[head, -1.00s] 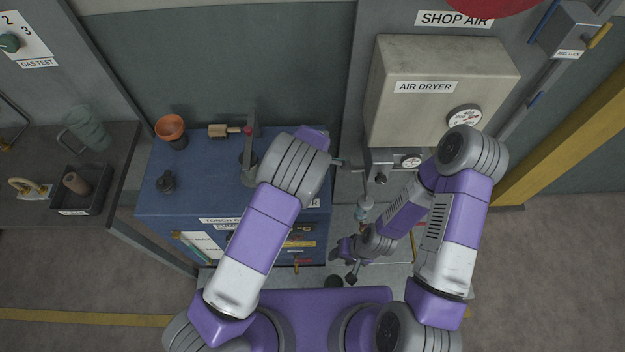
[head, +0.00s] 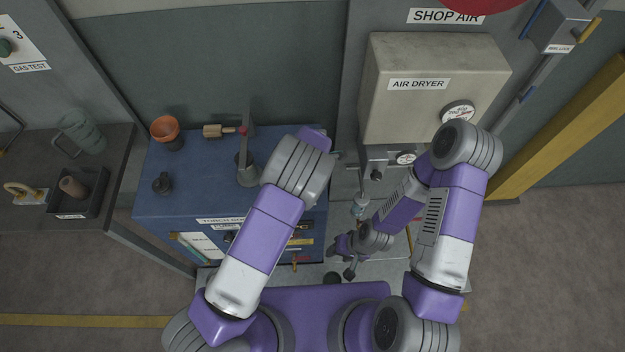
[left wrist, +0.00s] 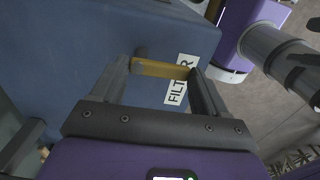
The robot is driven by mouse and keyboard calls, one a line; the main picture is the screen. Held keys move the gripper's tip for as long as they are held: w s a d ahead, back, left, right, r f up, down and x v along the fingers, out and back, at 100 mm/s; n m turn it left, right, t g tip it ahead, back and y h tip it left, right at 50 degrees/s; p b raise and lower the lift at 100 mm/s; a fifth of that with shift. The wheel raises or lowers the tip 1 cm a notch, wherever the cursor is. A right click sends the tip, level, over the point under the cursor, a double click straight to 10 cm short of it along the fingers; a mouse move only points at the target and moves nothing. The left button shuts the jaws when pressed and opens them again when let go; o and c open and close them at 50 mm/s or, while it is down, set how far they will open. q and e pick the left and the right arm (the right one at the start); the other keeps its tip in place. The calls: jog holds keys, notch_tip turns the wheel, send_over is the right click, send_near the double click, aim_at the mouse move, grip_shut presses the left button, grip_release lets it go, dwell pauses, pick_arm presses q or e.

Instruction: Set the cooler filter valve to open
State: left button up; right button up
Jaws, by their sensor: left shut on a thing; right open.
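In the left wrist view a yellow handle (left wrist: 160,69) lies crosswise between the fingers of my left gripper (left wrist: 162,74), which is shut on it. A grey stub shows at the handle's left end, in front of a blue surface. Beside it a white label (left wrist: 178,92) partly reads "FILTER"; a finger covers some of its letters. In the head view my left gripper and this handle are hidden behind my left arm. My right gripper (head: 342,259) is open and empty, low in front of the panel under the air dryer.
A dark bench with a tray (head: 97,205) stands at left. Floor is clear at right.

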pick_arm(q)
jog(key=o, duration=1.1)
jog(key=shift+c, duration=0.2)
notch_tip(320, 180, up, 8)
jog(key=shift+f, duration=0.2)
